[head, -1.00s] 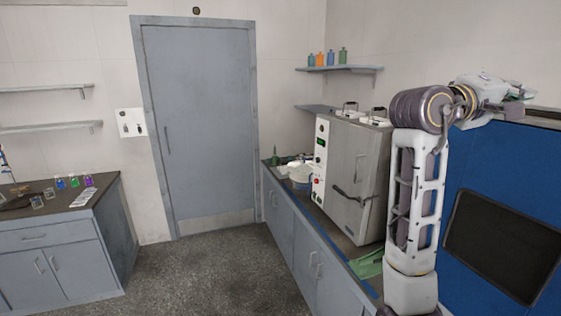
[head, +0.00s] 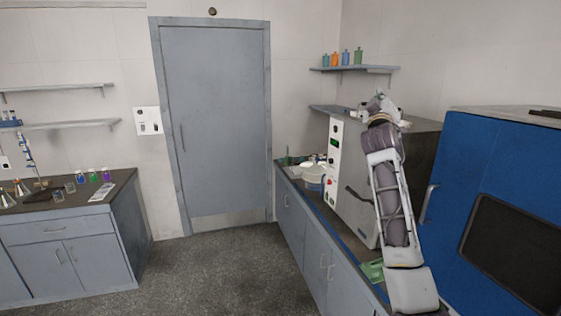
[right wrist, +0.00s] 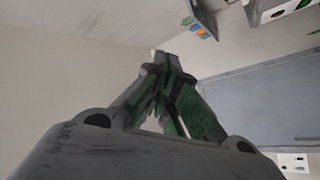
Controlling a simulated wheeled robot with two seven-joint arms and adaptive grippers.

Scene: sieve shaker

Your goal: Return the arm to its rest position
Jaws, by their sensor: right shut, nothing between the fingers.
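My right arm (head: 391,200) rises from the lower right of the head view, in front of the grey oven-like machine. My right gripper (head: 380,97) is at the top of the arm, small in this view and above the machine's top. In the right wrist view the right gripper (right wrist: 163,62) has its fingers together and holds nothing. Behind it there are the wall, the door and a shelf, seen tilted. My left gripper is not in the head view.
A grey machine (head: 352,180) with a white control panel stands on the right counter. A blue cabinet (head: 455,170) is right of my arm. A shelf (head: 355,69) with several bottles hangs on the wall. A left bench (head: 60,232) holds glassware. The floor (head: 215,265) before the door (head: 218,120) is clear.

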